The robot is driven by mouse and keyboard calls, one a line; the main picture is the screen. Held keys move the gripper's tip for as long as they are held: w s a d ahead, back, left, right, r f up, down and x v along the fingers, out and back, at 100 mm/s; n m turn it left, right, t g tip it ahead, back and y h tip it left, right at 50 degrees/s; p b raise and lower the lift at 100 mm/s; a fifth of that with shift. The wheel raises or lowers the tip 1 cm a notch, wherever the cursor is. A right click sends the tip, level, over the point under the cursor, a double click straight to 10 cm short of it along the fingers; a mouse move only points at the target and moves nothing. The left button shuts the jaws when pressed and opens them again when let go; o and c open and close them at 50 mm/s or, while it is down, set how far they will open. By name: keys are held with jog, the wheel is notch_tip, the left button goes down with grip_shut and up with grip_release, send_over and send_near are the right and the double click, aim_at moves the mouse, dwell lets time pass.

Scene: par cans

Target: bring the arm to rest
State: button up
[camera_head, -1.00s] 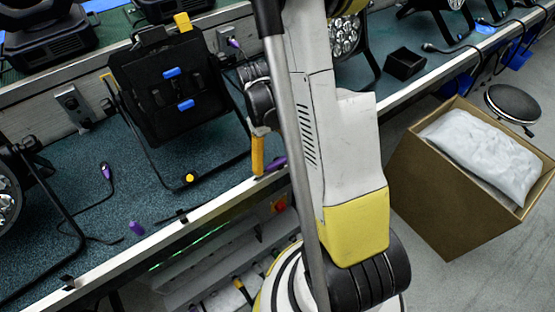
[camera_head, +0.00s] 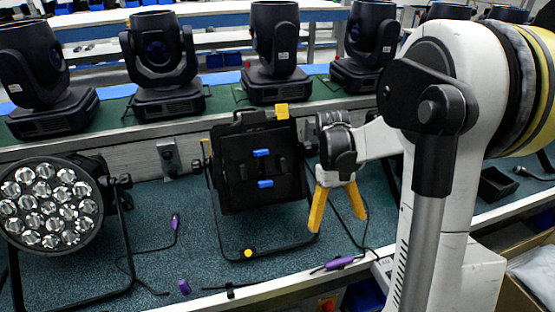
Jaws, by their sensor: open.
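My gripper (camera_head: 337,222) is open, with its two yellow fingers spread apart and pointing down. It hangs over the workbench (camera_head: 150,220), just right of a black par can (camera_head: 235,195) seen from its back, with blue clips and a yellow knob. Nothing shows between the fingers. My white arm (camera_head: 450,240) rises at the right of the picture and hides part of the bench behind it. Whether the left finger touches the par can's frame, I cannot tell.
Another par can (camera_head: 50,203) with clear lenses stands at the left. Several black moving-head lights (camera_head: 158,50) line the shelf behind. Purple-ended cables (camera_head: 340,263) lie near the bench's front edge. A black open box (camera_head: 497,184) and a cardboard box (camera_head: 515,295) are at the right.

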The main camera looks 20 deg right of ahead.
jog(key=s+a+r+t, duration=0.2)
jog(key=a+r+t, duration=0.3)
jog(key=a, duration=0.3)
jog(key=s+a+r+n+t, duration=0.1)
jog(key=s+a+r+t, duration=0.2)
jog(key=a+r+t, duration=0.2)
jog(key=a+t, duration=0.1)
jog(key=a, duration=0.2)
jog(key=shift+r+t, duration=0.2)
jog(key=shift+t, duration=0.2)
